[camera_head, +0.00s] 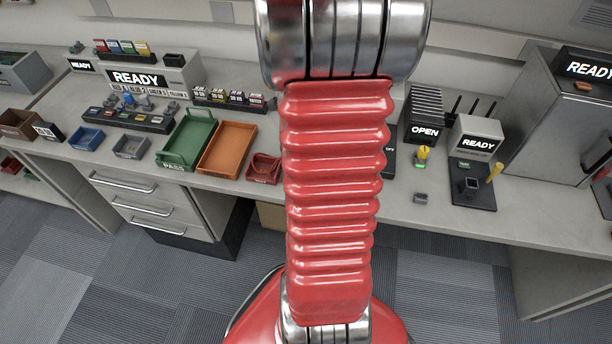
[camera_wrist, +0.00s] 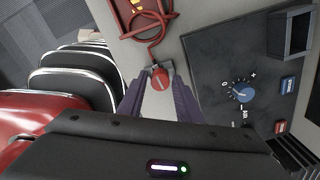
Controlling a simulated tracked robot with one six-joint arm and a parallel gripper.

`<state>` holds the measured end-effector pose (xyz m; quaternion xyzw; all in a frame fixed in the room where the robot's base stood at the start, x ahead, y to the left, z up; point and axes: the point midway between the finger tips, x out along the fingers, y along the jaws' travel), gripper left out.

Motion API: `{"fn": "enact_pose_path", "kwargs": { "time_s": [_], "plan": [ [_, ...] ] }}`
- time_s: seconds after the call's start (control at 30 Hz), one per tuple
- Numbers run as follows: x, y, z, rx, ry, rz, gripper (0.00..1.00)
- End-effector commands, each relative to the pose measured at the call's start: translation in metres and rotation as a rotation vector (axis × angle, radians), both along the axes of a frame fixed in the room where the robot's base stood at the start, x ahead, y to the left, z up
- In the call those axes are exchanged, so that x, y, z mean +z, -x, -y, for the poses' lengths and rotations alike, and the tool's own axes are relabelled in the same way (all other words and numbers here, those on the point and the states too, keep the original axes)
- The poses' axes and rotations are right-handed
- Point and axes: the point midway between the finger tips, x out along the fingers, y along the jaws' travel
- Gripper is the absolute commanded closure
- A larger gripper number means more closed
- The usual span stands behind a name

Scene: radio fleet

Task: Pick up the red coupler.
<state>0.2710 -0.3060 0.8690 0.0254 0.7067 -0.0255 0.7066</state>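In the wrist view a small round red piece with a pale slash on its top (camera_wrist: 162,82), which looks like the red coupler, is on the grey worktop. My gripper (camera_wrist: 160,77) has its two dark purple fingers spread apart, with the red piece between or just beyond their tips. I cannot tell whether the fingers touch it. In the head view my own red arm covers the middle, and the gripper and the coupler are hidden behind it.
A red tray (camera_wrist: 133,14) with a red cable lies just beyond the coupler; the tray also shows in the head view (camera_head: 263,168). A dark panel with a blue knob (camera_wrist: 240,92) is close on the right. Orange (camera_head: 226,150) and green (camera_head: 187,138) trays stand left.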

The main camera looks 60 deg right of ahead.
Motion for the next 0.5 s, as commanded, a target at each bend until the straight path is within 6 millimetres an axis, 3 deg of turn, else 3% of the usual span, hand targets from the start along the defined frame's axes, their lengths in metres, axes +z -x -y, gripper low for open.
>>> {"fn": "enact_pose_path", "kwargs": {
  "time_s": [0.43, 0.5],
  "plan": [
    [0.0, 0.0001, 0.0, 0.0, 0.0, 0.0, 1.0],
    [0.0, 0.0001, 0.0001, 0.0, 0.0, 0.0, 1.0]
  ]
}}
